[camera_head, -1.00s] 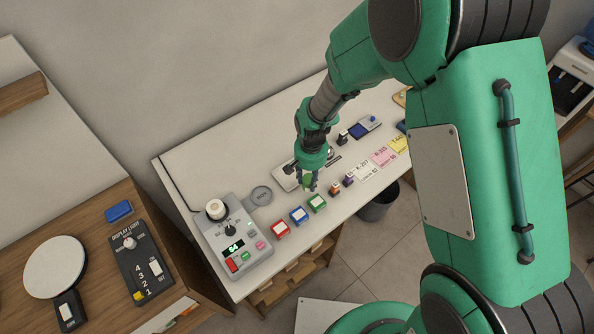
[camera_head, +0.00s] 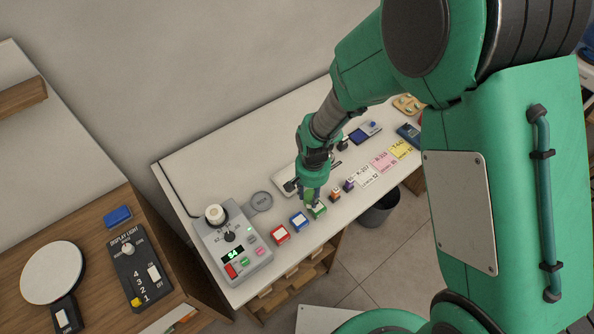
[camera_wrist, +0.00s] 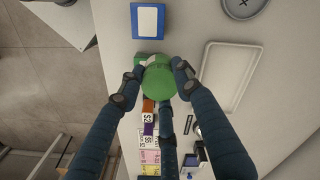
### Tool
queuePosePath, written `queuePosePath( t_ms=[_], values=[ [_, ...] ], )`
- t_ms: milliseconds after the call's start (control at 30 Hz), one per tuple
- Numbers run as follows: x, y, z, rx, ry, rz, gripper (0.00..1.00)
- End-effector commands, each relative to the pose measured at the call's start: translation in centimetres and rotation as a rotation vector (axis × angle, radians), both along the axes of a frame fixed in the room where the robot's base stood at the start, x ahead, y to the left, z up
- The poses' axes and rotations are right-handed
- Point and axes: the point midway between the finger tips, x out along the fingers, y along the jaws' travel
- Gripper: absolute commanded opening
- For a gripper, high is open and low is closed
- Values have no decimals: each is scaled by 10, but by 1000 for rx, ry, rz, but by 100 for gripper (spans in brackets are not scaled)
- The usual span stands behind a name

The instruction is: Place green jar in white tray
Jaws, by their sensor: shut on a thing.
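My gripper (camera_head: 311,196) is shut on the green jar (camera_wrist: 159,84), whose round green top shows between the fingers in the wrist view. In the head view the jar (camera_head: 309,195) is mostly covered by the fingers. It is just by a small green square holder (camera_head: 318,211), which the jar and fingers partly hide in the wrist view; I cannot tell whether they touch. The white tray (camera_wrist: 206,91) is a shallow rounded rectangle lying to the right of the jar in the wrist view. In the head view the tray (camera_head: 283,181) is partly hidden behind my gripper.
A blue holder (camera_head: 299,221) and a red holder (camera_head: 280,235) stand in line along the counter's front. Small orange and purple items (camera_head: 335,194) stand close right of my gripper. A control box (camera_head: 233,243) and a round grey pad (camera_head: 261,201) lie left.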

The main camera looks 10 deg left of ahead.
Motion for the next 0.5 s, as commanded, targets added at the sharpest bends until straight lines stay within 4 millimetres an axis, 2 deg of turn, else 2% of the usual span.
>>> queuePosePath(
  t_ms=[500],
  values=[
    [77, 35, -9, 0, 1, 0, 8]
  ],
)
